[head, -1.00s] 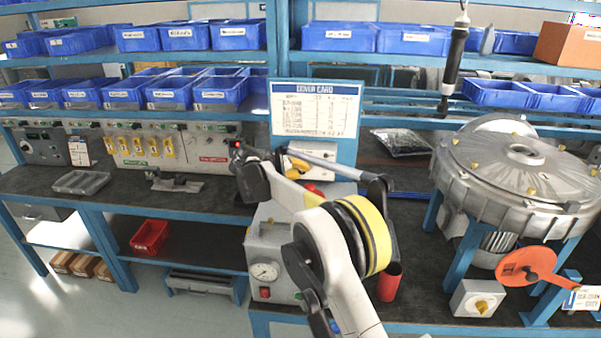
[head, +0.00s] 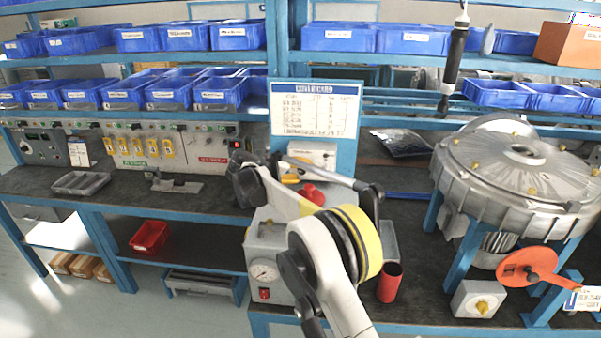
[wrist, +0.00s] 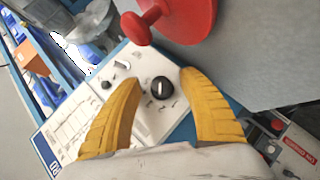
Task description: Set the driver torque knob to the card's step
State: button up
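A black round knob (wrist: 162,88) with a white pointer mark sits on a white panel (wrist: 150,122) in the wrist view. My gripper (wrist: 158,82) is open, its two yellow fingers on either side of the knob with a gap to each. Print around the knob is too small to read. In the head view the white box (head: 314,150) stands below the card; my gripper (head: 290,176) is in front of it and the knob cannot be made out. The card (head: 315,108) is upright with a blue header; its rows are not legible. It also shows in the wrist view (wrist: 68,132).
A red knob-like part (head: 312,194) sits on the grey gauge box (head: 268,240), close to my gripper. A red cup (head: 390,283) stands beside that box. A driver (head: 455,58) hangs at right, above a large metal blower housing (head: 520,170).

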jog(key=shift+a+r, duration=0.1)
jog(key=v, duration=1.2)
jog(key=s+d+r+g+y+b, duration=0.1)
jog(key=s+d+r, duration=0.1)
jog(key=d, duration=0.4)
jog(key=s+d+r+g, duration=0.1)
jog(key=s+d+r, duration=0.1)
jog(key=d, duration=0.4)
jog(key=s+d+r+m+g+y+b, duration=0.1)
jog(key=s+d+r+y+b, duration=0.15)
jog(key=s+d, duration=1.1)
jog(key=s+d+f+m+y, duration=0.1)
jog(key=s+f, duration=0.3)
jog(key=s, duration=0.4)
jog(key=s+d+f+m+y+b, duration=0.1)
jog(key=s+d+f+y, duration=0.1)
jog(key=s, duration=0.6)
jog(key=s+d+f+m+y+b, duration=0.1)
jog(key=s+d+f, duration=0.2)
jog(key=s+f, duration=0.3)
jog(key=s, duration=0.2)
jog(key=shift+s+d+t, duration=0.3)
jog(key=shift+d, duration=0.1)
